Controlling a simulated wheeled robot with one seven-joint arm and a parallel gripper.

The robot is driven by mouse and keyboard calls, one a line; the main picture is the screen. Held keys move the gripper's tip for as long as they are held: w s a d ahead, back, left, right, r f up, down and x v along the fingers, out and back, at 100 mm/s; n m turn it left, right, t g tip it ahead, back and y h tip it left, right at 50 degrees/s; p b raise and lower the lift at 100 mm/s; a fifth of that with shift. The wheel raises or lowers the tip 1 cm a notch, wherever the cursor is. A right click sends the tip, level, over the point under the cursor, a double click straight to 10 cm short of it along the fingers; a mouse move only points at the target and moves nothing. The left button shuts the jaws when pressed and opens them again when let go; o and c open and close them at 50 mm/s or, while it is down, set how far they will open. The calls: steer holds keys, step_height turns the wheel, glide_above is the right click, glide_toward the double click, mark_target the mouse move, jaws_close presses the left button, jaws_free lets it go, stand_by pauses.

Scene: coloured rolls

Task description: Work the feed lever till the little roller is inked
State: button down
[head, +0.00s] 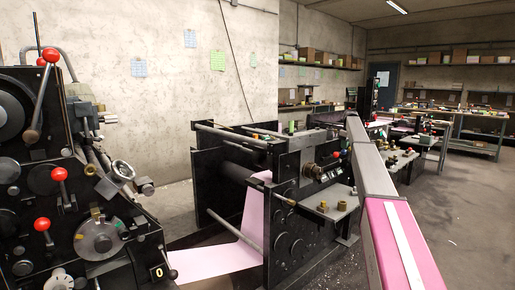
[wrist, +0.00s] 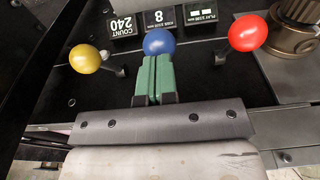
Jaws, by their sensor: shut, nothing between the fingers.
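In the wrist view my gripper (wrist: 155,60) is shut, its green finger pads together with nothing between them. Its tips are at the lower edge of a blue ball knob (wrist: 158,41); I cannot tell whether they touch it. A yellow knob (wrist: 85,58) on a short lever is to the left, and a red knob (wrist: 247,33) is to the right. No marking shows which is the feed lever. I cannot pick out the little roller or its ink. In the head view the gripper is not clearly visible.
Dark counters (wrist: 158,18) sit behind the knobs, with a brass-brown cylindrical fitting (wrist: 295,30) at the right. In the head view, a black press (head: 300,232) carries a pink web (head: 225,260). Another machine with red-knobbed levers (head: 50,54) stands left. Floor at the right (head: 460,230) is open.

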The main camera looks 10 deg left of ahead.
steer(key=shift+f, duration=0.1)
steer(key=shift+s+d+f, duration=0.1)
steer(key=shift+d+f, duration=0.05)
steer(key=shift+f, duration=0.9)
steer(key=shift+s+d+f, duration=0.15)
steer(key=shift+f, duration=0.9)
steer(key=shift+s+d+f, duration=0.1)
steer(key=shift+d+f, duration=0.05)
steer(key=shift+f, duration=0.9)
steer(key=shift+r, duration=0.1)
steer(key=shift+w+a+r, duration=0.1)
steer(key=shift+a+r, duration=0.05)
steer(key=shift+r, duration=0.9)
steer(key=shift+w+a+r, duration=0.1)
steer(key=shift+w+r, duration=0.05)
steer(key=shift+r, duration=0.9)
steer(key=shift+w+a+r, duration=0.1)
steer(key=shift+a+r, duration=0.05)
steer(key=shift+r, duration=1)
steer(key=shift+w+a+r, duration=0.1)
steer(key=shift+r, duration=1.05)
steer(key=shift+w+a+r, duration=0.1)
steer(key=shift+a+r, duration=0.05)
steer(key=shift+r, duration=0.95)
steer(key=shift+w+a+r, duration=0.1)
steer(key=shift+r, duration=1.05)
